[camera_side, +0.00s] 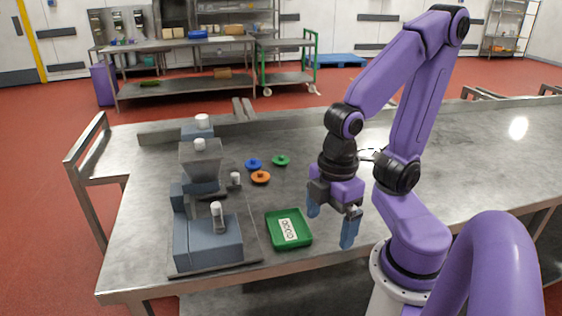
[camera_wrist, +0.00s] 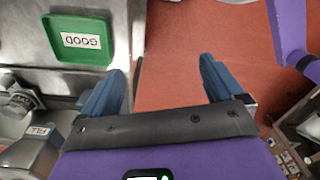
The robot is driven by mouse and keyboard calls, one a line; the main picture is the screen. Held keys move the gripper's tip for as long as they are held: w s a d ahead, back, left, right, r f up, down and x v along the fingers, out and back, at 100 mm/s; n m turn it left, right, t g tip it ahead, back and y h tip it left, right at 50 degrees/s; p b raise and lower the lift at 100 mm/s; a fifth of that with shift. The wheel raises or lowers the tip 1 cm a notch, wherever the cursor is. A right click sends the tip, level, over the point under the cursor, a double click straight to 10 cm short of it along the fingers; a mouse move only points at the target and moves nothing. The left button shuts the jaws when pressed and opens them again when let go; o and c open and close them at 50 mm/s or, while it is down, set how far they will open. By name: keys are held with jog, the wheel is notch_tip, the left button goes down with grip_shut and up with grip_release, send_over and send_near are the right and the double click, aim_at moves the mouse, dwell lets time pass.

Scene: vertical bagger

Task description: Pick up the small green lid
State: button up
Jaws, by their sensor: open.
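The small green lid (camera_side: 280,160) lies on the steel table in the side view, behind and to the left of my gripper. It is not in the wrist view. A blue lid (camera_side: 254,164) and an orange lid (camera_side: 260,177) lie close to its left. My gripper (camera_side: 331,228) is open and empty, to the right of the green tray. In the wrist view my gripper's blue fingers (camera_wrist: 160,88) are spread apart, with red floor and the table edge showing beyond them.
A green tray (camera_side: 271,241) with a GOOD label sits on the table; it also shows in the wrist view (camera_wrist: 53,50). The blue-grey bagger machine (camera_side: 208,243) stands left of the tray. Bare tabletop lies between the tray and the lids.

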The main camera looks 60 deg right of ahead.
jog(key=w+d+r+n+t+h, duration=0.1)
jog(key=w+d+n, duration=0.15)
jog(key=w, duration=0.85)
jog(key=w+d+r+n+t+h, duration=0.15)
jog(key=w+d, duration=0.25)
jog(key=w, duration=0.7)
jog(key=n+g+h, duration=0.2)
jog(key=n, duration=0.2)
send_near(281, 156)
jog(key=x, duration=0.4)
jog(key=shift+s+a+f, duration=0.1)
jog(key=shift+s+a, duration=0.15)
jog(key=shift+t, duration=0.25)
jog(key=shift+d+x, duration=0.1)
jog(key=shift+x, duration=1.35)
jog(key=shift+d+x, duration=0.15)
jog(key=shift+x, duration=1.25)
jog(key=shift+w, duration=0.15)
jog(key=c, duration=1.1)
